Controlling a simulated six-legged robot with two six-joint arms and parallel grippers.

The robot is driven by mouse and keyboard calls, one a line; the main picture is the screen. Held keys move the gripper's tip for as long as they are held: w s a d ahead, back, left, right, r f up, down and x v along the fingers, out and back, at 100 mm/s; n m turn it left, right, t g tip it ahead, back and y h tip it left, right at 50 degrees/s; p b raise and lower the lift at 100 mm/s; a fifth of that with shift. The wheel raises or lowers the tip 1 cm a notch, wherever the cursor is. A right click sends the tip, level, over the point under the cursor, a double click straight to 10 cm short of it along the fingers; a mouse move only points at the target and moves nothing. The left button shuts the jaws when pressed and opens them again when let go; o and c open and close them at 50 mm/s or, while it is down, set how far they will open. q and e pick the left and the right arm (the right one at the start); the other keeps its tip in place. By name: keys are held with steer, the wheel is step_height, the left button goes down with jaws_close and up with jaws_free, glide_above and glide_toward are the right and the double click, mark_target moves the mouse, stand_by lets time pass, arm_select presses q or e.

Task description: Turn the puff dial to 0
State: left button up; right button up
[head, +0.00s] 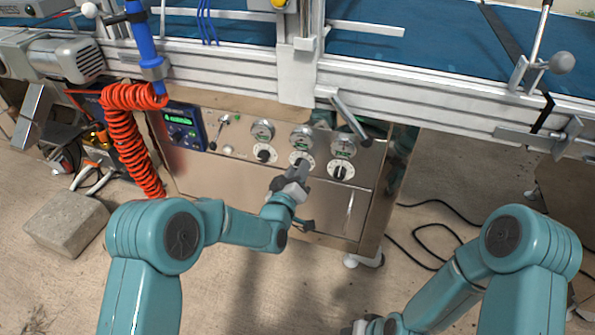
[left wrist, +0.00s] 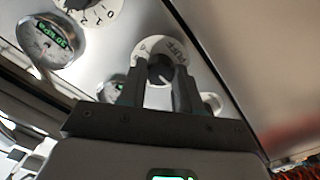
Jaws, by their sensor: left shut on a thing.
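The puff dial (left wrist: 174,47) is a round pale dial with a dark knob (left wrist: 160,70) and the lettering PUFF. In the head view it appears to be the middle dial (head: 301,157) of three on the steel panel. My left gripper (head: 298,170) reaches it from the front. In the left wrist view its two fingers (left wrist: 160,78) are shut on the knob, one on each side. The fingers hide part of the scale, so I cannot read the setting. My right gripper (head: 362,326) is partly in view at the bottom edge; its jaws are unclear.
A blue display unit (head: 184,127) and red coiled hose (head: 130,130) are at left. A metal lever (head: 350,119) projects above the right gauge.

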stand_by(0.3)
arm_select(q)
steer(key=o, duration=1)
steer(key=shift+o, duration=0.2)
steer(key=p+v, duration=0.4)
steer(key=v, duration=1.2)
steer(key=shift+s, duration=0.2)
arm_select(e)
steer(key=shift+g, duration=0.6)
steer(key=shift+s+a+r, duration=0.15)
steer(key=shift+s+r, duration=0.65)
steer(key=shift+r, duration=0.3)
steer(key=shift+s+a+r, duration=0.15)
steer(key=shift+s+r, duration=0.65)
steer(key=shift+r, duration=0.25)
